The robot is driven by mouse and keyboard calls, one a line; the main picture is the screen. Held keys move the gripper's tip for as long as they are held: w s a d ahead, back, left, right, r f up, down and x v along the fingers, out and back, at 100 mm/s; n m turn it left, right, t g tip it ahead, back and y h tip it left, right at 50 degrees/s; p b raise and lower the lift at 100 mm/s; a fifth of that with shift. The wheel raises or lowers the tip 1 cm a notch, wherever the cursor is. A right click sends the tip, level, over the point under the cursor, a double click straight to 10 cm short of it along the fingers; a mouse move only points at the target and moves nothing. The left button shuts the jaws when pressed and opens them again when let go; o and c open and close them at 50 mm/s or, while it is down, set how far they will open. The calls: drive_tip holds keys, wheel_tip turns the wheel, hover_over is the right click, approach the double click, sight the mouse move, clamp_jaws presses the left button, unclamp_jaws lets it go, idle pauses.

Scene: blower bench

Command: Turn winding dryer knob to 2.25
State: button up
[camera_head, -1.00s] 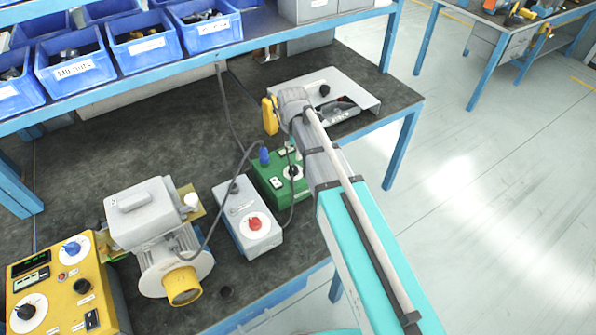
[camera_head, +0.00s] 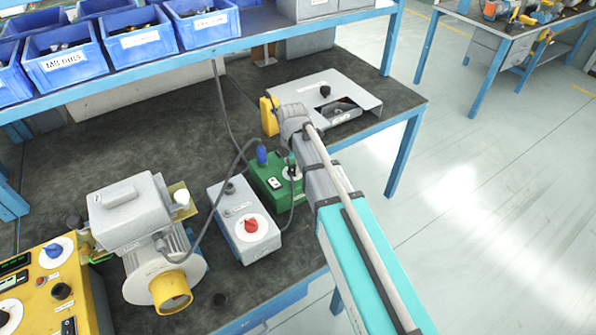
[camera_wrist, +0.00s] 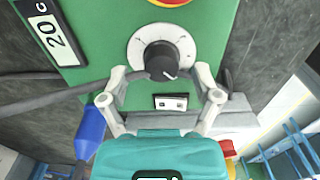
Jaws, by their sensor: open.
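A green box (camera_head: 262,186) stands on the bench beneath the end of my arm. Its face fills much of the wrist view (camera_wrist: 105,25), with a black knob (camera_wrist: 161,62) on a white scaled dial (camera_wrist: 176,32) and a display reading 20 C (camera_wrist: 52,38). The knob's pale pointer mark faces the lower right. My gripper (camera_wrist: 161,76) is open, with one finger on each side of the knob and a gap visible on both sides. In the head view my arm hides part of the green box, and the fingers cannot be made out.
A grey box with a red knob (camera_head: 250,225) stands left of the green box. A motor (camera_head: 130,212) and a yellow control box (camera_head: 60,270) are further left. A dark cable (camera_head: 215,205) runs between them. A grey metal tray (camera_head: 345,90) lies behind; blue bins (camera_head: 75,65) line the shelf.

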drive_tip(key=shift+f+b, duration=0.3)
drive_tip(key=shift+f, duration=0.2)
